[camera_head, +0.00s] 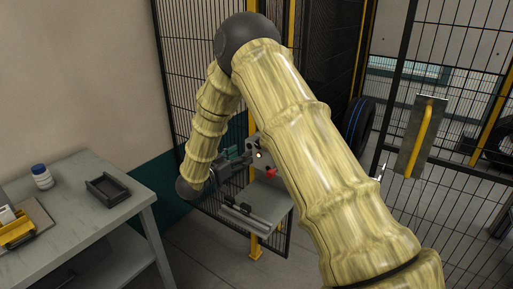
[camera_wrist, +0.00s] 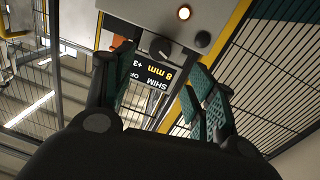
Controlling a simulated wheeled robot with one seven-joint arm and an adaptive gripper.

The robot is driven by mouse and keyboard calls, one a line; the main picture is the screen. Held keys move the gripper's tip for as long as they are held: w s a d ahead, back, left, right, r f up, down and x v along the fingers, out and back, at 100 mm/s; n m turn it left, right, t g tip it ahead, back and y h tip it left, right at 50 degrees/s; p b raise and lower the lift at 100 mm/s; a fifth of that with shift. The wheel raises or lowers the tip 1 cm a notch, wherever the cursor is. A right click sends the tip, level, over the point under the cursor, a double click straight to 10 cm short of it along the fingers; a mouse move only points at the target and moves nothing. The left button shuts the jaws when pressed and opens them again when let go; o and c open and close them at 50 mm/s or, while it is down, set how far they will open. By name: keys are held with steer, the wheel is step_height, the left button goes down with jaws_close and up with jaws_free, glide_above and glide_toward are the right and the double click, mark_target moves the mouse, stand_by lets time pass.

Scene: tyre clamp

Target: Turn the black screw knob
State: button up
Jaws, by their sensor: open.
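My gripper (camera_wrist: 163,66) is open in the wrist view, with a teal-padded finger on each side and nothing between them. Beyond the fingers is a grey panel, upside down in this view. A dark knob (camera_wrist: 163,47) shows on it between the fingertips, apart from them as far as I can tell. A black round part (camera_wrist: 202,39) sits at the panel's right edge. I cannot tell which of these is the screw knob. In the head view my gripper (camera_head: 238,161) is beside the panel (camera_head: 263,143); the knob is too small to make out there.
A lit button (camera_wrist: 184,12) and a shim display (camera_wrist: 157,73) flank the dark knob. A red part (camera_head: 270,172) and a grey shelf (camera_head: 255,208) sit close to my gripper. Wire fencing (camera_head: 185,60) stands behind. A workbench (camera_head: 85,215) is at left.

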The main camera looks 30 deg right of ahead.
mark_target(257, 145)
steer(key=p+x, duration=0.2)
steer(key=x, duration=0.7)
steer(key=shift+d+f, duration=0.15)
steer(key=shift+d, duration=0.15)
steer(key=shift+c, duration=0.4)
steer(key=c, duration=1)
